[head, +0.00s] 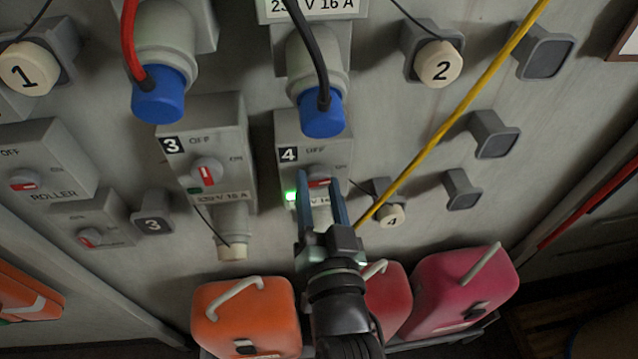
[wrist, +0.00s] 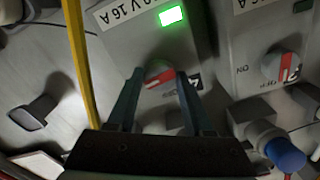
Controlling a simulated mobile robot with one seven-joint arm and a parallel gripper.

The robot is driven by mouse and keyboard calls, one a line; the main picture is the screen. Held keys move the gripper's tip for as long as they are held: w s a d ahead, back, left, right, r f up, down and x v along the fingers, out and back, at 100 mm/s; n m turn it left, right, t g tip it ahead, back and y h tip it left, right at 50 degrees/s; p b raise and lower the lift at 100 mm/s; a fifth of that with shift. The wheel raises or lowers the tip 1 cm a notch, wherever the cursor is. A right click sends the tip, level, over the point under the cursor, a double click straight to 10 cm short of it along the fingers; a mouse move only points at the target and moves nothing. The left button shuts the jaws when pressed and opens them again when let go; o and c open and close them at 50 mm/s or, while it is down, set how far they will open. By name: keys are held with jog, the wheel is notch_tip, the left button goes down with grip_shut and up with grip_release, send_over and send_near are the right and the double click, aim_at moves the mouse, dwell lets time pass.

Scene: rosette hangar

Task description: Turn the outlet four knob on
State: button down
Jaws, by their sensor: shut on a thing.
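The outlet four box (head: 291,128) carries a "4" label with OFF at the top and ON at the right. Its knob (head: 319,182) has its red bar lying roughly level, toward the ON side. The green lamp (head: 290,196) on this box is lit; it also glows in the wrist view (wrist: 171,16). My gripper (head: 321,190) reaches up from below with a finger on each side of the knob and is shut on it. In the wrist view the fingers partly hide the knob (wrist: 158,74).
The outlet three box (head: 225,130) is close on the left, its knob (head: 206,173) upright toward OFF. A yellow cable (head: 440,130) slants past on the right, near the hanging "4" cap (head: 390,215). Orange (head: 245,305) and red canisters stand below.

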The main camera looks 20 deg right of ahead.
jog(key=shift+m, duration=0.6)
jog(key=shift+c, duration=1.4)
grip_release()
jog(key=shift+s, duration=0.1)
jog(key=shift+s+f, duration=0.1)
jog(key=shift+s, duration=0.1)
jog(key=b+v, duration=0.1)
jog(key=v, duration=1.1)
jog(key=shift+s+r+b, duration=0.2)
jog(key=shift+b, duration=0.15)
